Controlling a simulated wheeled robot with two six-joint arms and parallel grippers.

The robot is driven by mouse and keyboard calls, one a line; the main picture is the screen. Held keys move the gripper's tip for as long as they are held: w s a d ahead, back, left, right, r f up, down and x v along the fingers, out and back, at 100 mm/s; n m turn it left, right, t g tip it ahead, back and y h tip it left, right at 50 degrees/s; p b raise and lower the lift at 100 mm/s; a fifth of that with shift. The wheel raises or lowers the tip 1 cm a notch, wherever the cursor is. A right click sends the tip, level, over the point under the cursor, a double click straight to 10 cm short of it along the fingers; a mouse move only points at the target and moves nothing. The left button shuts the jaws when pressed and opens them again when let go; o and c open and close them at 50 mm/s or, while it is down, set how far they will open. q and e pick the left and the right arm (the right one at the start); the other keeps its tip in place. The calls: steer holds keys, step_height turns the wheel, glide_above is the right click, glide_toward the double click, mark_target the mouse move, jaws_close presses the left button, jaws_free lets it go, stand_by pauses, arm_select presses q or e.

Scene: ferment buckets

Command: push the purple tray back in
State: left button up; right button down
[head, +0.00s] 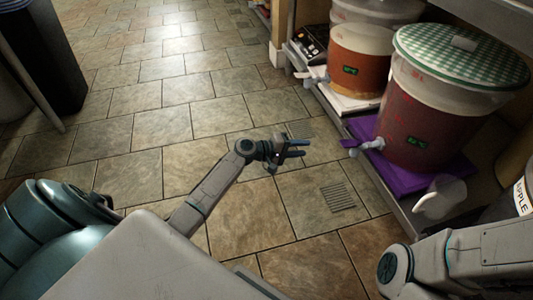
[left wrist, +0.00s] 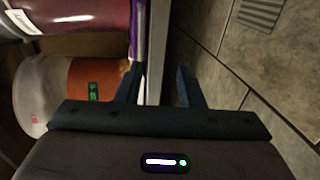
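The purple tray (head: 400,178) lies on the low shelf at the right of the head view, under a bucket of dark red liquid (head: 430,115) with a green checked cover. A purple tab (head: 350,145) sticks out at its aisle side, near the bucket's tap (head: 372,146). My left gripper (head: 300,148) is over the floor, left of the tab and apart from it. In the left wrist view its two fingers (left wrist: 158,78) are spread with nothing held. A purple strip of the tray (left wrist: 136,28) shows beyond the left finger. My right gripper is out of view.
A bucket of orange liquid (head: 360,58) stands farther along the shelf on a pale tray (head: 345,98). A white scoop-like thing (head: 440,197) is at the near side of the purple tray. The tiled floor (head: 240,115) left of the shelf is clear.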

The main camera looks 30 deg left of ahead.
arm_select(q)
steer(key=f+v, duration=0.2)
steer(key=v, duration=0.9)
steer(key=shift+s+a, duration=0.2)
steer(key=shift+s, duration=0.15)
steer(key=shift+f, duration=0.1)
